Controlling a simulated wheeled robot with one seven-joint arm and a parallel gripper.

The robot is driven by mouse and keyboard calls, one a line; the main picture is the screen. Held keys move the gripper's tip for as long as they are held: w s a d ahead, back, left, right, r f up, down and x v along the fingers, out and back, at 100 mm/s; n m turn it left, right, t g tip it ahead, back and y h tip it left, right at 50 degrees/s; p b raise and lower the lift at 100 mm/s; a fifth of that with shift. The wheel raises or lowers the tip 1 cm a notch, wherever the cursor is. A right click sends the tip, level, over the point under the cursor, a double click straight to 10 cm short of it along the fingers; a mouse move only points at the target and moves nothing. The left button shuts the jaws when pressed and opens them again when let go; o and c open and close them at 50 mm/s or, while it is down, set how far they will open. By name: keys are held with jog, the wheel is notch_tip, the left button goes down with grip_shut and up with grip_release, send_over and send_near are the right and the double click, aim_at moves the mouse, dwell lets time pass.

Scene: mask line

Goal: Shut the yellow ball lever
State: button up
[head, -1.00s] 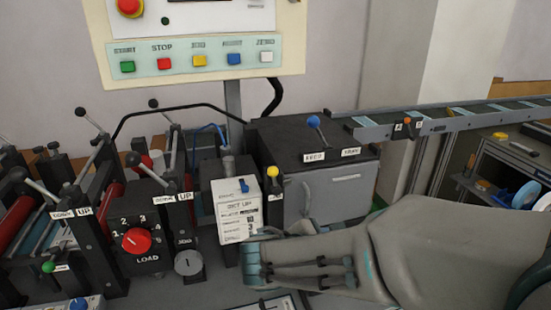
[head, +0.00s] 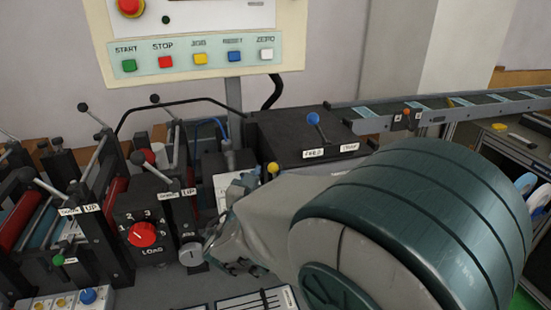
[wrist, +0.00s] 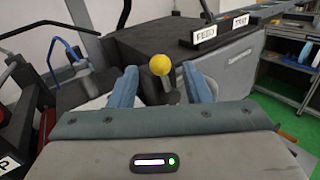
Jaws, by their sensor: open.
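The yellow ball lever shows in the head view as a yellow ball (head: 273,168) just above my arm; its stem is hidden there. In the wrist view the yellow ball (wrist: 160,64) stands upright on a short dark stem, between and beyond my two blue fingertips. My gripper (wrist: 161,87) is open, with a finger on each side of the lever and a gap on both sides. In the head view my gripper (head: 236,195) is partly hidden by my own wrist and covers most of the white set-up box (head: 218,180).
A dark cabinet (head: 285,140) with a blue ball lever (head: 313,119) and FEED and TRIP labels stands behind. The red LOAD knob (head: 142,234) and black-knobbed levers are at left. A conveyor (head: 450,108) runs at the right. The button panel (head: 190,57) is above.

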jog(key=x, duration=0.6)
jog(key=shift+w+p, duration=0.1)
jog(key=shift+p, duration=0.2)
jog(key=shift+d, duration=0.1)
jog(key=c, duration=0.9)
